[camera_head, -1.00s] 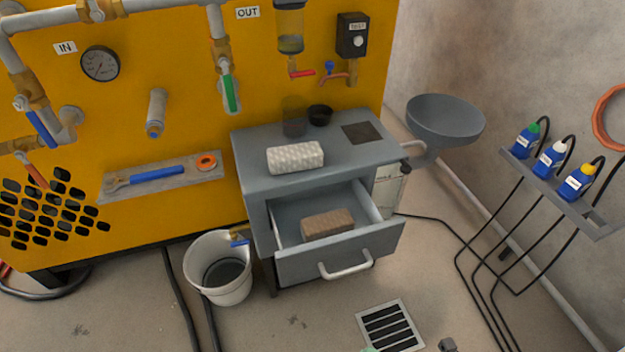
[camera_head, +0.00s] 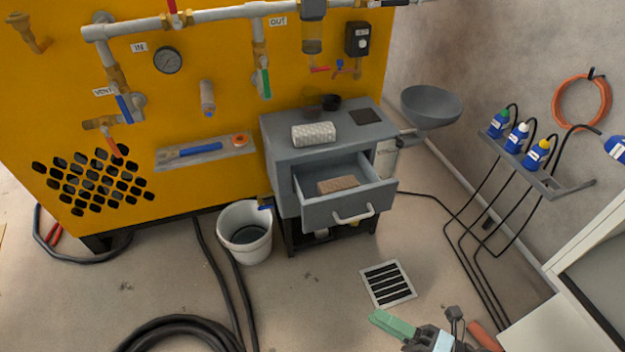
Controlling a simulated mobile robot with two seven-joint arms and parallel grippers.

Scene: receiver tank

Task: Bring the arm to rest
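Part of my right gripper (camera_head: 428,334) shows at the bottom edge, right of centre, over the floor below the drain grate. A green piece (camera_head: 391,324) points to the left from it, and dark grey parts and an orange-red piece (camera_head: 485,336) lie to its right. The lower part is cut off by the frame, so its finger opening is unclear. It is apart from the cabinet and the drawer. My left gripper is not in view.
A grey cabinet (camera_head: 285,165) has its drawer (camera_head: 335,213) open with a brown block (camera_head: 338,184) inside. A white bucket (camera_head: 245,250) stands left of it. Black hoses (camera_head: 180,330) lie on the floor. A bottle shelf (camera_head: 548,183) is on the right wall. Floor around the grate (camera_head: 387,284) is clear.

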